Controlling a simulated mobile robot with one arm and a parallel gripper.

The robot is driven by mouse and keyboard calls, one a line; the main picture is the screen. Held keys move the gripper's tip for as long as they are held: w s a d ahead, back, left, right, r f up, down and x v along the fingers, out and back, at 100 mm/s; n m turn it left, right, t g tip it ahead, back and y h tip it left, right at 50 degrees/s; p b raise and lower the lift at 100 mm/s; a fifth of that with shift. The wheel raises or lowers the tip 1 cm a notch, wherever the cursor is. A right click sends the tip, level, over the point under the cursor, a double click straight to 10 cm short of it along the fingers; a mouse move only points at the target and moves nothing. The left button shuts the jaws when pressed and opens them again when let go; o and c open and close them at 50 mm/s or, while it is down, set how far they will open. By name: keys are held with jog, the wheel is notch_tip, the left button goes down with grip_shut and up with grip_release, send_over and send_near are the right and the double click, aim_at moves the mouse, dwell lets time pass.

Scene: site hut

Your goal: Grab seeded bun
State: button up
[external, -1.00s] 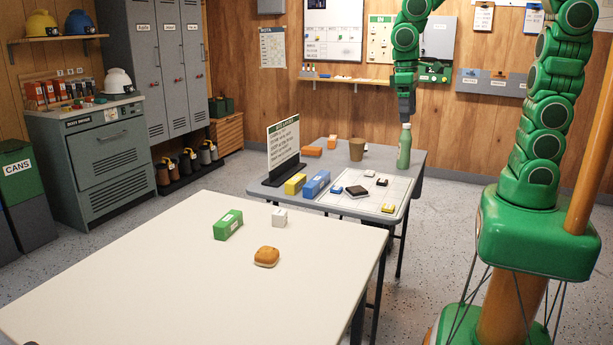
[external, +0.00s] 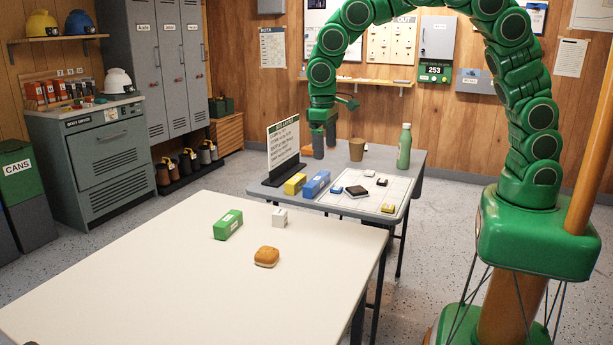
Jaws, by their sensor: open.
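The seeded bun (external: 266,257) is a round golden-brown bun lying on the white near table (external: 130,270), towards its right side. My gripper (external: 325,148) is open and points down at the far grey table, behind the bun and well away from it. Its fingers overlap the place of the small orange items there and partly hide them; I cannot tell whether they touch.
A green box (external: 228,225) and a small white cube (external: 280,217) lie near the bun. On the far table (external: 418,172) stand a sign (external: 284,145), a brown cup (external: 356,149), a green bottle (external: 404,147), yellow and blue boxes and several small items. The near table's left half is clear.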

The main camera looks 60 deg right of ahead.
jog(key=w+a+f, duration=0.5)
jog(key=a+f, duration=0.2)
jog(key=a, duration=0.2)
jog(key=n, duration=0.1)
send_over(267, 249)
jog(key=shift+y, duration=0.4)
jog(key=f, duration=0.8)
jog(key=shift+w+d+f, duration=0.1)
jog(key=shift+d+f, duration=0.1)
jog(key=shift+f, duration=0.1)
jog(key=shift+a+f, duration=0.2)
jog(key=shift+f, duration=3.75)
jog(key=c, duration=1.2)
